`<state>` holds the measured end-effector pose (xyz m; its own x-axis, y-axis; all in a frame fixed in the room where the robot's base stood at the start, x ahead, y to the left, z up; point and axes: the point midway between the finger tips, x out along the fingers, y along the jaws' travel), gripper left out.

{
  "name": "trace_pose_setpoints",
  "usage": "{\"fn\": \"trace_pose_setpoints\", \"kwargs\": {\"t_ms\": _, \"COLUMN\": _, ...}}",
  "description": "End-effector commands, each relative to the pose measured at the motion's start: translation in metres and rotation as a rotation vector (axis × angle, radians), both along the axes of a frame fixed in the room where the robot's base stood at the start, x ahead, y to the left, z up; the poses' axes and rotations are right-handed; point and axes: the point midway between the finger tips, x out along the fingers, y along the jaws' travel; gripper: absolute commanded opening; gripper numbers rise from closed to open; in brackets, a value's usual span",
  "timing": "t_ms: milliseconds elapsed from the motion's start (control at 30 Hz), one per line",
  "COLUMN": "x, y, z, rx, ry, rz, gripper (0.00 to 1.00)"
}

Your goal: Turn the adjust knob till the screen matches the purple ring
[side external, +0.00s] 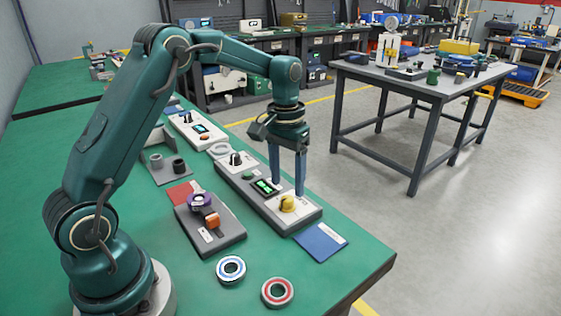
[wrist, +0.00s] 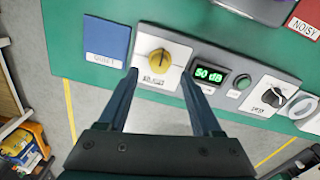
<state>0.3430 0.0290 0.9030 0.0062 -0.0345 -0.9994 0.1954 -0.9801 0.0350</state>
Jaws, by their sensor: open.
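The yellow adjust knob (side external: 288,203) sits on a white plate at the near end of a grey console (side external: 256,205). It also shows in the wrist view (wrist: 159,61). The green-lit screen (side external: 264,187) is beside it and reads "50 dB" in the wrist view (wrist: 209,74). The purple ring (side external: 200,199) sits on a grey stand left of the console; any marking on it is too small to read. My gripper (side external: 288,191) is open and empty, pointing down at the knob, with its fingertips (wrist: 158,76) apart toward either side of it. Contact cannot be told.
A blue "QUIET" card (side external: 320,242) lies beside the console, and a red card (side external: 184,192) lies behind the stand. A blue-white ring (side external: 231,270) and a red ring (side external: 278,292) lie in front. A black knob (side external: 236,159) is at the console's far end.

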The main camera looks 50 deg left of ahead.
Motion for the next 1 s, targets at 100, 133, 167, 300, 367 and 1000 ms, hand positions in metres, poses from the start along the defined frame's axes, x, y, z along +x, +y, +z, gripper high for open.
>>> {"fn": "trace_pose_setpoints", "kwargs": {"t_ms": 100, "x": -0.001, "y": -0.001, "z": -0.017, "rx": -0.001, "ry": 0.005, "rz": -0.001, "gripper": 0.66}}
{"fn": "trace_pose_setpoints", "kwargs": {"t_ms": 133, "x": -0.001, "y": -0.001, "z": -0.021, "rx": -0.001, "ry": 0.006, "rz": -0.001, "gripper": 0.66}}
{"fn": "trace_pose_setpoints", "kwargs": {"t_ms": 167, "x": -0.001, "y": -0.002, "z": -0.024, "rx": -0.001, "ry": 0.004, "rz": -0.001, "gripper": 0.66}}
{"fn": "trace_pose_setpoints", "kwargs": {"t_ms": 300, "x": -0.001, "y": -0.002, "z": -0.035, "rx": -0.001, "ry": 0.003, "rz": -0.002, "gripper": 0.66}}
{"fn": "trace_pose_setpoints", "kwargs": {"t_ms": 367, "x": -0.001, "y": -0.002, "z": -0.037, "rx": 0.0, "ry": 0.001, "rz": -0.002, "gripper": 0.66}}
{"fn": "trace_pose_setpoints", "kwargs": {"t_ms": 1000, "x": 0.0, "y": -0.002, "z": -0.037, "rx": -0.001, "ry": -0.001, "rz": 0.005, "gripper": 0.0}}
